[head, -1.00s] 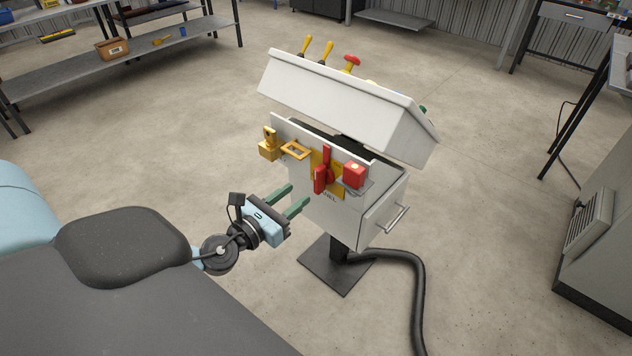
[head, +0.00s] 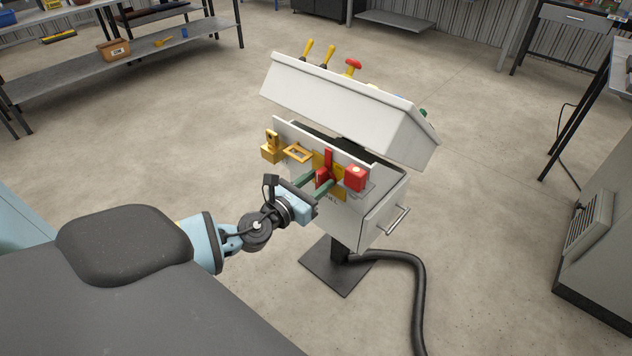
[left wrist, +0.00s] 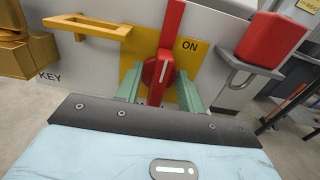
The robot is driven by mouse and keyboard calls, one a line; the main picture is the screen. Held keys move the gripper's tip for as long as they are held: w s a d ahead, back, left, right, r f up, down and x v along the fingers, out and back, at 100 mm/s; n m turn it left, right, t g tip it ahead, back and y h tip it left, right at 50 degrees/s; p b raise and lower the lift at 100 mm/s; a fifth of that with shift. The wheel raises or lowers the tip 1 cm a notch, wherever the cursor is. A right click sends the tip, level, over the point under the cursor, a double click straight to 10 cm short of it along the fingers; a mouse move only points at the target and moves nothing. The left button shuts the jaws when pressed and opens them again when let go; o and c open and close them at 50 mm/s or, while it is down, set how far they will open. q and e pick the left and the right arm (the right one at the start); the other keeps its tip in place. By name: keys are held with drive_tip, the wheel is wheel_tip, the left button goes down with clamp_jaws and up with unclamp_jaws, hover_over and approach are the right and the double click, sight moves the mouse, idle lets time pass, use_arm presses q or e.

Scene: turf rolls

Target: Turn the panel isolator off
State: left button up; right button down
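The panel isolator is a red handle (head: 327,168) on a yellow plate (left wrist: 190,60), on the front of a white panel box. Its lever stands upright, and an "ON" label shows beside it on the plate. In the left wrist view the red grip (left wrist: 157,76) lies between the two green fingers of my left gripper (head: 326,183). The fingers stand apart, one on each side of the grip, and look open. Whether either finger touches the grip is hard to tell. My right gripper is not in view.
A yellow key block (head: 271,149) and a yellow frame (head: 298,153) sit left of the isolator. A red block (head: 355,177) on a grey bracket sits close on its right. The sloped console top (head: 340,100) overhangs above. A black cable (head: 418,290) runs along the floor.

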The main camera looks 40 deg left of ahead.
use_arm(q)
clamp_jaws()
